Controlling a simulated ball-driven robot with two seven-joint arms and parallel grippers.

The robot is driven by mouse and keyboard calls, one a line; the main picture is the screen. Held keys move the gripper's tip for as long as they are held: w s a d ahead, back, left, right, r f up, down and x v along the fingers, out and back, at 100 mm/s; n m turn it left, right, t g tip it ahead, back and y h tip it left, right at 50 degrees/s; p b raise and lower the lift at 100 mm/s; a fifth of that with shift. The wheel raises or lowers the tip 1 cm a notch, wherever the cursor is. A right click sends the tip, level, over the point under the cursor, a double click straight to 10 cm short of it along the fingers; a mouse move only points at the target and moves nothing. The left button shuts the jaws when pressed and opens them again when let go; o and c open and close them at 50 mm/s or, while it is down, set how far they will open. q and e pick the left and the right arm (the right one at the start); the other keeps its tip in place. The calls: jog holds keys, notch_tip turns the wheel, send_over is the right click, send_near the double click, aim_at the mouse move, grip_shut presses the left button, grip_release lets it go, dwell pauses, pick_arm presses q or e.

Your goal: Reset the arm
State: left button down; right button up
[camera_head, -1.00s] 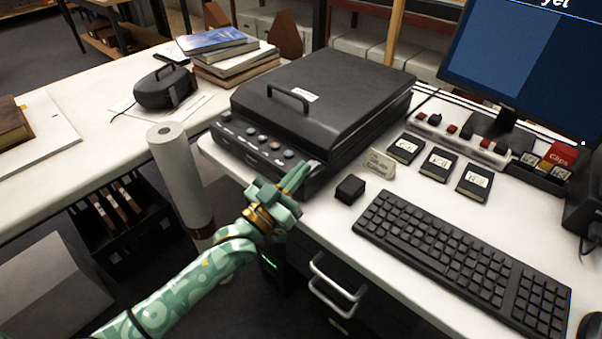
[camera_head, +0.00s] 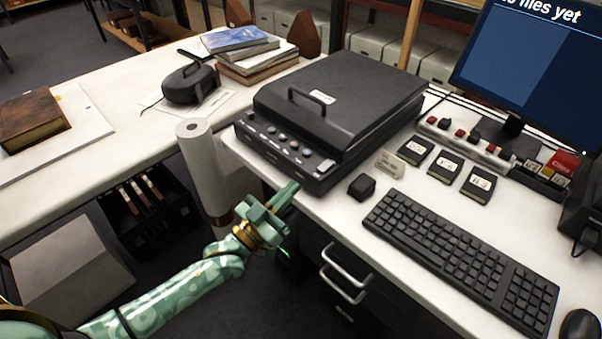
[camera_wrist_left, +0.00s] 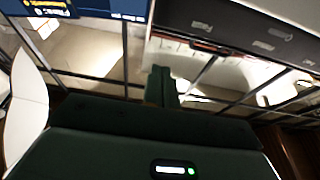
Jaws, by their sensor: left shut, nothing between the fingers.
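My left gripper (camera_head: 284,199) is shut and empty. It is in the head view, just off the front edge of the white desk (camera_head: 318,200), below the front corner of the black scanner (camera_head: 340,108). My green patterned left arm comes in from the lower left. In the left wrist view the shut fingers (camera_wrist_left: 161,86) stand up in the middle, with shelving and a screen behind. My right gripper is in neither view.
A small black block (camera_head: 361,187), a keyboard (camera_head: 462,257) and several black cartridges (camera_head: 444,166) lie on the desk. A white paper roll (camera_head: 203,170) stands left of the gripper. Drawer handles (camera_head: 345,266) jut out below the desk. Open floor lies below the arm.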

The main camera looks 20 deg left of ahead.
pick_arm(q)
jog(key=shift+s+a+f, duration=0.2)
jog(key=shift+s+f, duration=0.05)
jog(key=shift+s, duration=0.15)
